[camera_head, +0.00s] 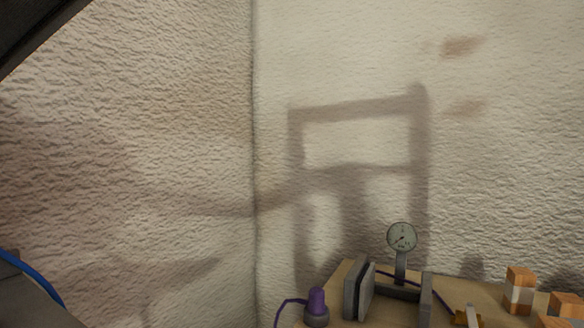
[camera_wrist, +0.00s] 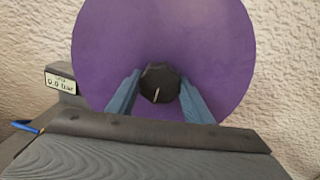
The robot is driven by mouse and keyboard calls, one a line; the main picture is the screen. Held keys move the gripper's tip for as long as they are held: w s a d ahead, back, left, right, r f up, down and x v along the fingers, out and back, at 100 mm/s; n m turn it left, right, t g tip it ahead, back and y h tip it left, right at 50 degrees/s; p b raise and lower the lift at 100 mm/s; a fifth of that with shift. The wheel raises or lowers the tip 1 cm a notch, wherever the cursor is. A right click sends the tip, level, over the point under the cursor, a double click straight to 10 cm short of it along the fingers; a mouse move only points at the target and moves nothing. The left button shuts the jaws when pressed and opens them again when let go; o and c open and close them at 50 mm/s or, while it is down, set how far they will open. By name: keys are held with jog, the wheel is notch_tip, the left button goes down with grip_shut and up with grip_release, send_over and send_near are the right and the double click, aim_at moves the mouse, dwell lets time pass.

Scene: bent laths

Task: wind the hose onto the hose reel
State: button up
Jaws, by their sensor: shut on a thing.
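In the wrist view, my gripper (camera_wrist: 160,90) has its two blue-grey fingers on either side of a black knob (camera_wrist: 160,76) with a white mark, and is shut on it. The knob stands in front of the middle of a large purple disc (camera_wrist: 205,40), which may be a side of the hose reel; I cannot tell for sure. A blue hose-like line (camera_wrist: 25,126) shows at the left edge. A blue line also curves at the lower left of the head view (camera_head: 32,274). My gripper and the disc are not in the head view.
A small display (camera_wrist: 60,82) reading 0.0 bar is left of the disc. In the head view, a bench holds a dial gauge (camera_head: 402,237), a purple-capped piece (camera_head: 316,302), grey upright plates (camera_head: 358,290) and orange-and-white blocks (camera_head: 519,290). Rough walls stand close behind.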

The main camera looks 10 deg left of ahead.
jog(key=shift+s+f+m+b, duration=0.15)
jog(key=shift+f+m+b, duration=0.1)
jog(key=shift+m+b, duration=0.5)
jog(key=o, duration=1.4)
jog(key=shift+o, duration=0.5)
jog(key=shift+r, duration=0.15)
